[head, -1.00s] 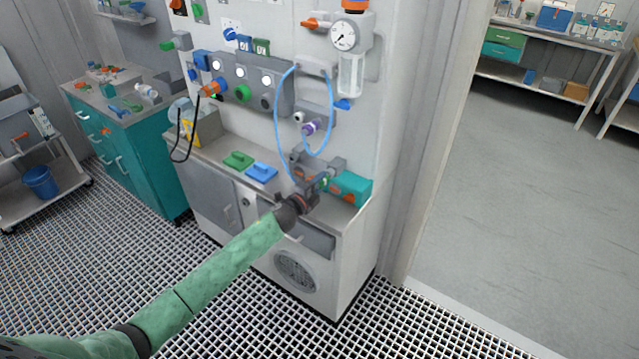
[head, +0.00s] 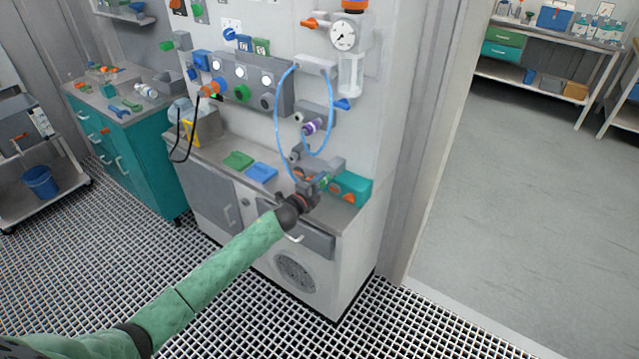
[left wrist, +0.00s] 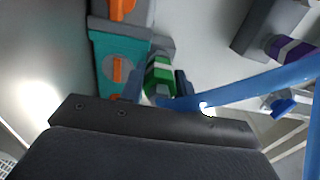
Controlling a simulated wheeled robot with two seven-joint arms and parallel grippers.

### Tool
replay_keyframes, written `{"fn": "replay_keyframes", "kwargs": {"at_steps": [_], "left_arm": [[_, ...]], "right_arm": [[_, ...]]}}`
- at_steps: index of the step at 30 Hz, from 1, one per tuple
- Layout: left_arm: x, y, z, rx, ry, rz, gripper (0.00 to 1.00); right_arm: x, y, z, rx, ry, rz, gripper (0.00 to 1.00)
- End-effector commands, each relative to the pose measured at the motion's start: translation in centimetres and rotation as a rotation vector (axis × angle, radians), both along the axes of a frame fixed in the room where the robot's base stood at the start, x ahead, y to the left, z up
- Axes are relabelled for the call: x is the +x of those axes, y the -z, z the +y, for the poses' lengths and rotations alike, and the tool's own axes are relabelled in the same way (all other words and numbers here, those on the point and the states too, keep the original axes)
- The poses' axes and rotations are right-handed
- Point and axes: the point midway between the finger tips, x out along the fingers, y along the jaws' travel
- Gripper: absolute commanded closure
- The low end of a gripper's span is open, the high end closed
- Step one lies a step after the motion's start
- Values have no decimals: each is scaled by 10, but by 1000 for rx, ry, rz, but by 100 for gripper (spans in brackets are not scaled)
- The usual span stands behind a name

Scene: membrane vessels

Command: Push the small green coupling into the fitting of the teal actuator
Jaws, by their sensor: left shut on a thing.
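The teal actuator (head: 352,188) sits at the right end of the bench counter, with orange parts on its face; it also shows in the left wrist view (left wrist: 105,50). The small green coupling (left wrist: 159,75) is at the end of the blue hose (left wrist: 245,86), held between the fingers of my left gripper (left wrist: 158,88). The coupling points at the actuator's grey fitting (left wrist: 161,44) and is close to it; I cannot tell whether it is inside. In the head view my left gripper (head: 320,188) is beside the actuator, its fingers partly hidden. My right gripper is not in view.
The blue hose loops up to the white panel near a purple-banded connector (head: 311,128). A green pad (head: 238,160) and a blue pad (head: 261,172) lie on the counter to the left. A pressure gauge (head: 343,36) hangs above. Open floor lies right of the doorway.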

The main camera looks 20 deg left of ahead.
Motion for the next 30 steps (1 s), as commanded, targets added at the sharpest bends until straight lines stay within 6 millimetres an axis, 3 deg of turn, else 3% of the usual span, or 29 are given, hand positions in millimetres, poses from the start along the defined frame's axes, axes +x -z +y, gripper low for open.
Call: {"fn": "replay_keyframes", "kwargs": {"at_steps": [13, 14, 18, 30], "left_arm": [[7, 1, -3, 0, 0, 1, 100], [7, 1, -3, 0, 0, 1, 66], [7, 1, -2, 0, 0, 1, 43], [2, 2, 0, 1, 0, 0, 43]], "right_arm": [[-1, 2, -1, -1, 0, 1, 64], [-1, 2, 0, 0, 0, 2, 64], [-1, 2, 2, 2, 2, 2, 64], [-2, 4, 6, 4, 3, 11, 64]]}}
